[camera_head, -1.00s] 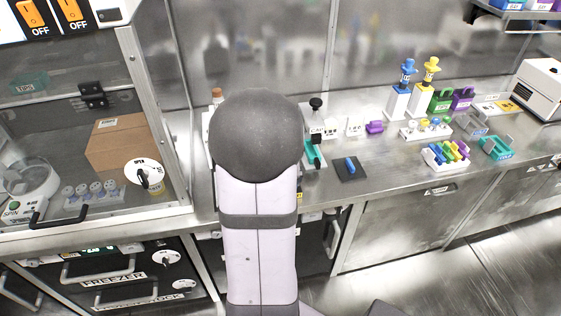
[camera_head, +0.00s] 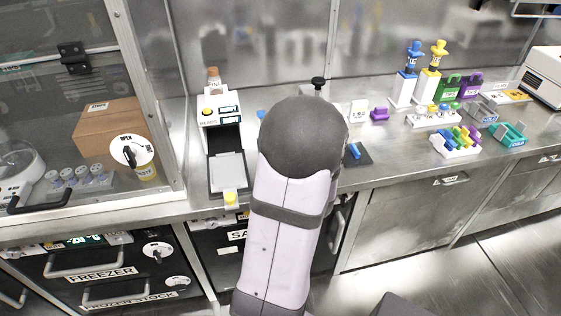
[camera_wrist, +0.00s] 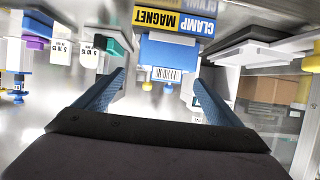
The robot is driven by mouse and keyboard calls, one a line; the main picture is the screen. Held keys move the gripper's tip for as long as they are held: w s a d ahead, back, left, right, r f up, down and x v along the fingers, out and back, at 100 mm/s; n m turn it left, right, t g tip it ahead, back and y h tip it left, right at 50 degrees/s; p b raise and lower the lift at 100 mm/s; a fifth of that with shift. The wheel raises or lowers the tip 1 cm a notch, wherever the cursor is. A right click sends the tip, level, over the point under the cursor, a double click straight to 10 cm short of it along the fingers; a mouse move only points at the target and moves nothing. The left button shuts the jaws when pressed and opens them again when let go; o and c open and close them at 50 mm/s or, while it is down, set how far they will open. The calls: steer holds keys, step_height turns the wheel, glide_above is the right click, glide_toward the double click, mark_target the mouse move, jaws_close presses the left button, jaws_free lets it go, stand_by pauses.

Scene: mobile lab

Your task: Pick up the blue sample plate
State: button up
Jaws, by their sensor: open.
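In the wrist view, a blue plate with a white barcode label (camera_wrist: 160,53) sits under a yellow and blue sign reading CLAMP MAGNET (camera_wrist: 172,20). My gripper (camera_wrist: 160,77) is open, with one dark blue finger to each side of the plate's near end in the picture. Nothing is clamped between the fingers, and I cannot tell how far they reach along the plate. In the head view my own arm hides the gripper and most of that spot; only a small blue bit (camera_head: 261,114) shows left of the arm.
A white device (camera_head: 219,108) with its flat tray extended stands left of my arm. A dark pad (camera_head: 362,158) with a small blue item lies to the right. Colored racks (camera_head: 456,142) and pump-like bottles (camera_head: 404,88) stand farther right. A glass cabinet is at the left.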

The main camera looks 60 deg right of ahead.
steer(key=shift+x, duration=1.1)
steer(key=shift+w+d+f, duration=0.1)
steer(key=shift+w+f, duration=0.15)
steer(key=shift+w, duration=0.1)
steer(key=shift+a+f+p+x, duration=0.1)
steer(key=shift+p+x, duration=0.15)
steer(key=shift+x, duration=0.85)
steer(key=shift+a+f+p+x, duration=0.1)
steer(key=shift+p+x, duration=0.1)
steer(key=shift+x, duration=0.9)
steer(key=shift+w, duration=0.1)
steer(key=c, duration=1.2)
